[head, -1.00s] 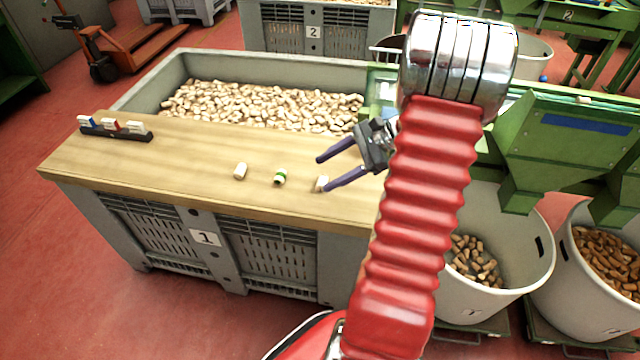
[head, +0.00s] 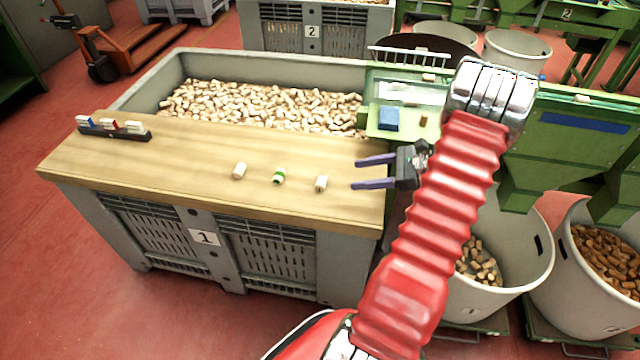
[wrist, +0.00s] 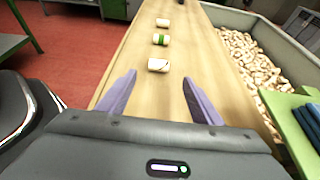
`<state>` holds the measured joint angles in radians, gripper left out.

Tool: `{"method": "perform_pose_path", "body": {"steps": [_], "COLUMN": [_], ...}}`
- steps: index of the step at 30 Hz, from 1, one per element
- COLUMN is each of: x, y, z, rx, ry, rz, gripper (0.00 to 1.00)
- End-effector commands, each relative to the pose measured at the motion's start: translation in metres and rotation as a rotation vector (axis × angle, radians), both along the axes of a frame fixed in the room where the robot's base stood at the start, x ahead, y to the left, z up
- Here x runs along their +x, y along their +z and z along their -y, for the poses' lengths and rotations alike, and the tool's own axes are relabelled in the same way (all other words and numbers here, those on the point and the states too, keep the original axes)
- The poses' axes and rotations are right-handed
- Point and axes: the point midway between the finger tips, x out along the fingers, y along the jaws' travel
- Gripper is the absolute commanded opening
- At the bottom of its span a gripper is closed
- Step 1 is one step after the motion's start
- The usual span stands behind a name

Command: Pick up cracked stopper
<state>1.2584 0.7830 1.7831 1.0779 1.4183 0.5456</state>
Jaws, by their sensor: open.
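Three pale stoppers stand or lie in a row on the wooden board. The nearest stopper (head: 321,183) is plain in the head view; in the wrist view (wrist: 158,65) it shows a dark mark at its right side, which may be a crack. The middle stopper (head: 279,176) has a green band, also clear in the wrist view (wrist: 160,39). The far stopper (head: 240,170) is pale and also shows in the wrist view (wrist: 162,22). My gripper (head: 355,174) is open and empty, right of the nearest stopper, its fingers pointing along the row. In the wrist view the fingers (wrist: 158,77) flank the line toward it.
The wooden board (head: 150,170) lies across a grey bin full of stoppers (head: 270,105). A dark rack with small marked pieces (head: 113,134) is at the board's left end. A green machine tray with a blue block (head: 388,119) stands behind my gripper.

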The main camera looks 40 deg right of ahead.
Motion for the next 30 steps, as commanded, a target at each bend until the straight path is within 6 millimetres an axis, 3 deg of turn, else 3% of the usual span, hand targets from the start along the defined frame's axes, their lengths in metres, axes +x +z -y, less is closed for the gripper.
{"method": "perform_pose_path", "body": {"steps": [15,30], "x": [0.054,0.061], "y": [-0.028,-0.032], "z": [-0.043,-0.048], "rx": [0.0,0.0], "ry": [0.004,0.003], "rz": [0.0,-0.001], "gripper": [0.59,0.59]}}
